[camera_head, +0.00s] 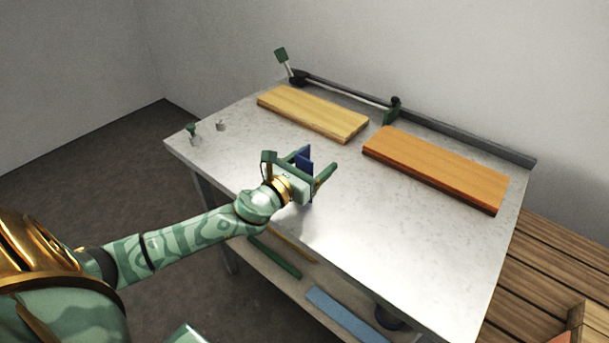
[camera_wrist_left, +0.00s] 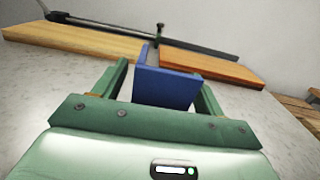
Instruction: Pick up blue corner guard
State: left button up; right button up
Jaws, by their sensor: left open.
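The blue corner guard (camera_head: 304,160) stands upright on the light worktable (camera_head: 330,235). It also shows in the left wrist view (camera_wrist_left: 165,88), where its flat blue face lies between the two green fingers. My left gripper (camera_head: 312,166) is open, with a finger on each side of the guard. The left gripper hides the lower part of the guard in the head view. My right gripper is not in view.
A pale yellow board (camera_head: 312,113) and an orange-brown board (camera_head: 435,167) lie behind the guard. A dark rail with a clamp (camera_head: 392,110) runs along the back edge. Small fittings (camera_head: 192,131) stand at the left corner. The table's front right is clear.

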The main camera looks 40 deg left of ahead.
pick_arm(q)
jog(key=c, duration=1)
jog(key=shift+c, duration=0.4)
jog(key=shift+r, duration=0.15)
